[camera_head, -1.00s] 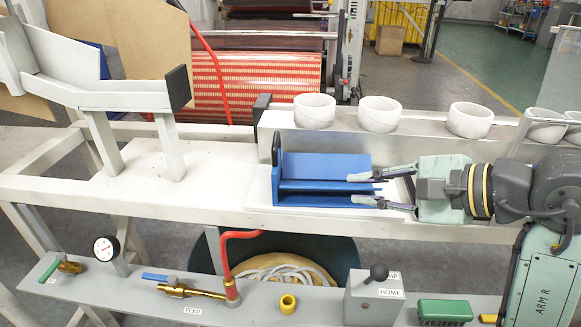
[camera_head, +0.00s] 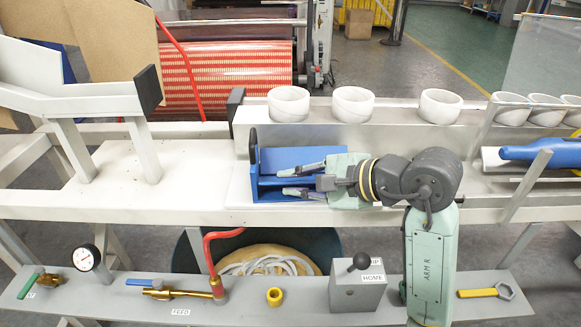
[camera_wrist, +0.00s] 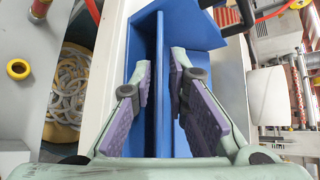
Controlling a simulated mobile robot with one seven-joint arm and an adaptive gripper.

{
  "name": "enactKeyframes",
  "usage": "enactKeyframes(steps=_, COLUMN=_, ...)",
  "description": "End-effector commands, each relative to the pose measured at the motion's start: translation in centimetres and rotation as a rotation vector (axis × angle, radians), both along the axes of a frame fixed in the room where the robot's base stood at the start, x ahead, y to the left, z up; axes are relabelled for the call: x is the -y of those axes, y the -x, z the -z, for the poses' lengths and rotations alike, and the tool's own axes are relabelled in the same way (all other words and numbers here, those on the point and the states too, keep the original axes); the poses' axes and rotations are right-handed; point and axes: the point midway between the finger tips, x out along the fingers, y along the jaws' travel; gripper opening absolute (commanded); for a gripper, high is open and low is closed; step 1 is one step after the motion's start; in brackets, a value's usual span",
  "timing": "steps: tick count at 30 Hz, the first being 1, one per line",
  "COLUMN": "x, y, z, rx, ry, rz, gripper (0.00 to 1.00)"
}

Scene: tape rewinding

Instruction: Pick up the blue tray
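The blue tray (camera_head: 302,157) sits on the white bench surface, its dark blue end plate at the left. My gripper (camera_head: 279,181) reaches in from the right, low over the tray. In the wrist view the tray (camera_wrist: 200,25) shows a flat blue face and an upright middle wall. My gripper (camera_wrist: 162,72) has one finger on each side of that wall, with narrow gaps visible. It is open and does not appear to grip the wall. My fingers and wrist hide the tray's right part in the head view.
White rings (camera_head: 353,104) stand in a row on the ledge behind the tray. A blue tool (camera_head: 540,152) lies at the right. A white chute (camera_head: 75,85) stands at the left. A control panel with a lever box (camera_head: 357,290) runs along the front. The bench left of the tray is clear.

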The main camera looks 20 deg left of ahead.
Motion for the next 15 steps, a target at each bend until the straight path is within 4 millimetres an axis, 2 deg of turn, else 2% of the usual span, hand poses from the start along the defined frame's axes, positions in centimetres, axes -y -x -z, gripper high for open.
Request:
enactKeyframes(steps=3, x=-0.64, y=-0.17, z=0.34, rx=-0.002, ry=0.0, rz=-0.001, gripper=0.15)
enactKeyframes(steps=9, x=-0.65, y=-0.19, z=0.4, rx=-0.001, ry=0.0, rz=0.0, gripper=0.15)
enactKeyframes(steps=15, x=-0.63, y=-0.19, z=0.38, rx=-0.001, ry=0.0, rz=0.0, gripper=0.02)
